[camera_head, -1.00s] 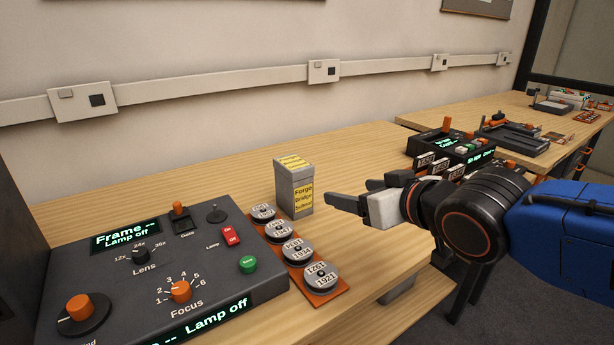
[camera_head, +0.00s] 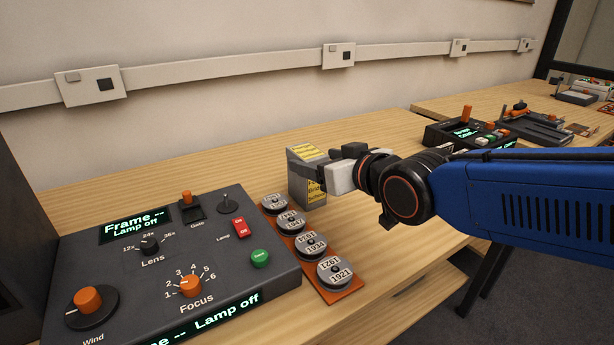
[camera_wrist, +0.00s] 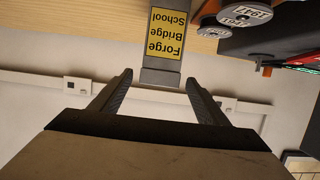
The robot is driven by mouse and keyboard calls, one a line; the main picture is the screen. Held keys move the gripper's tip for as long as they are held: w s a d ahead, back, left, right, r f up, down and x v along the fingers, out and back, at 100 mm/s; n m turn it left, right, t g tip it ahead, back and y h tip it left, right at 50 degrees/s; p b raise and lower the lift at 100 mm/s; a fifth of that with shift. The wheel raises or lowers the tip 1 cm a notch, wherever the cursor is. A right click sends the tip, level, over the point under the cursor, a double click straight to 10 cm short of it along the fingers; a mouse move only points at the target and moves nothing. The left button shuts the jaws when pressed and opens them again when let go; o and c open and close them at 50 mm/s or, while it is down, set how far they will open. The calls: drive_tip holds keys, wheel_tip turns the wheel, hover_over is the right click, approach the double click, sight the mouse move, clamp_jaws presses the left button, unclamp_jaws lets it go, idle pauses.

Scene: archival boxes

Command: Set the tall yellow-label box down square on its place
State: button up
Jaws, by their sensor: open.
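No marked place for the box can be made out.
An orange tray (camera_head: 345,291) with several labelled reels lies close in front of the box. A dark control console (camera_head: 110,275) fills the left of the bench. Another dark device (camera_head: 455,138) stands behind my arm. The bench behind the box is clear.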

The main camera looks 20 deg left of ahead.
sight(299, 145)
drive_tip(key=shift+x, duration=4.65)
drive_tip(key=c, duration=1.6)
drive_tip(key=shift+o, duration=0.2)
drive_tip(key=shift+r, duration=3.95)
drive_tip(key=shift+r, duration=0.35)
drive_tip(key=shift+r, duration=0.65)
